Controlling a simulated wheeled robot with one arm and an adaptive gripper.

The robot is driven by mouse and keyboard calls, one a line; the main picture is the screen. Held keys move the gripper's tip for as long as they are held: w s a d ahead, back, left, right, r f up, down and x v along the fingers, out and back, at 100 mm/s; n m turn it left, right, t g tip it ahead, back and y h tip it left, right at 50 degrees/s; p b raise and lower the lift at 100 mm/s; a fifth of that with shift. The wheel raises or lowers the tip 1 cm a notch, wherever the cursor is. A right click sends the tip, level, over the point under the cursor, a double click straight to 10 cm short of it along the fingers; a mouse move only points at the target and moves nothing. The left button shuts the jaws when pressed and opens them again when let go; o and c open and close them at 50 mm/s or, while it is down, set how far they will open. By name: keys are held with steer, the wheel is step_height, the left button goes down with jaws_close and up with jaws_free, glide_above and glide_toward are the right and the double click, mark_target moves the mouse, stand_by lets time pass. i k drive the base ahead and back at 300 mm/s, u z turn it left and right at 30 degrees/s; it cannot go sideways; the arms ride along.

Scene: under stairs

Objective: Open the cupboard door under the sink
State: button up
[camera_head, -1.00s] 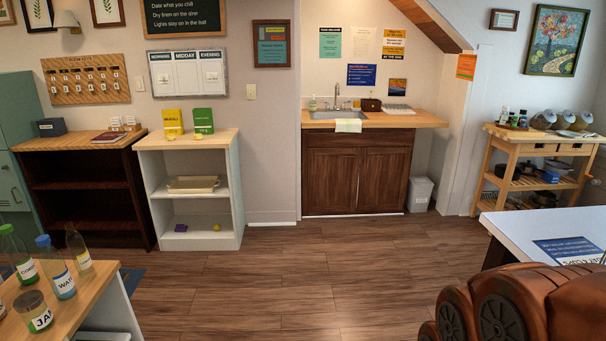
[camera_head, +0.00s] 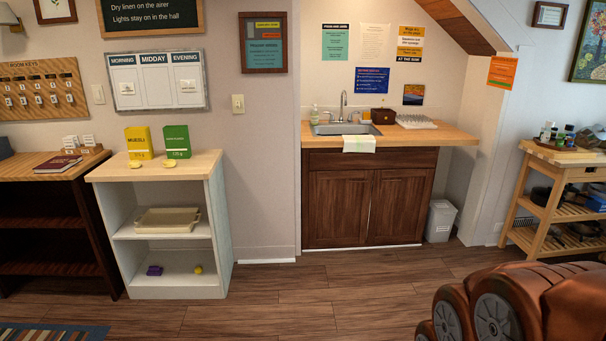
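The dark wooden cupboard under the sink (camera_head: 369,158) stands against the back wall. Its left door (camera_head: 338,208) and right door (camera_head: 401,206) both look shut. A thin light line shows at the lower part of the seam between them. I cannot make out handles. The sink (camera_head: 345,129) with its tap is set in the wooden counter above, and a pale cloth (camera_head: 359,144) hangs over the counter's front edge. My gripper is not in view.
The wooden floor (camera_head: 300,293) before the cupboard is clear. A grey bin (camera_head: 440,221) stands right of the cupboard. A white shelf unit (camera_head: 165,289) stands to the left, and a wooden trolley (camera_head: 541,156) to the right. A striped rug (camera_head: 55,332) lies bottom left.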

mark_target(340, 201)
steer(key=i, duration=3.2)
steer(key=u, duration=2.25)
